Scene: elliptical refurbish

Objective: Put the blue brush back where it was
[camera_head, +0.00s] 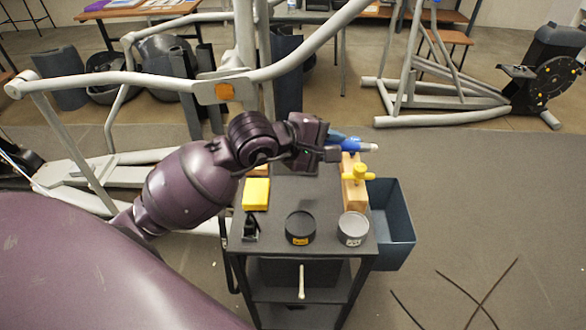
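The blue brush (347,142) lies roughly level, its pale tip pointing right, above the far end of the cart top. My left gripper (332,147) reaches in from the left and appears shut on the brush; its fingers hide part of the handle. A wooden block (348,196) stands on the cart's right side, just below and nearer than the brush. A yellow tool (358,174) with a knob sits at this block. I cannot tell whether the brush touches the block. My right gripper is not in view.
The dark cart (275,246) carries a yellow box (256,194), a black round container (300,228), a grey round container (353,230) and a small black item (250,228). A blue-grey bin (398,225) hangs on its right. Exercise machine bars (195,82) rise behind my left arm.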

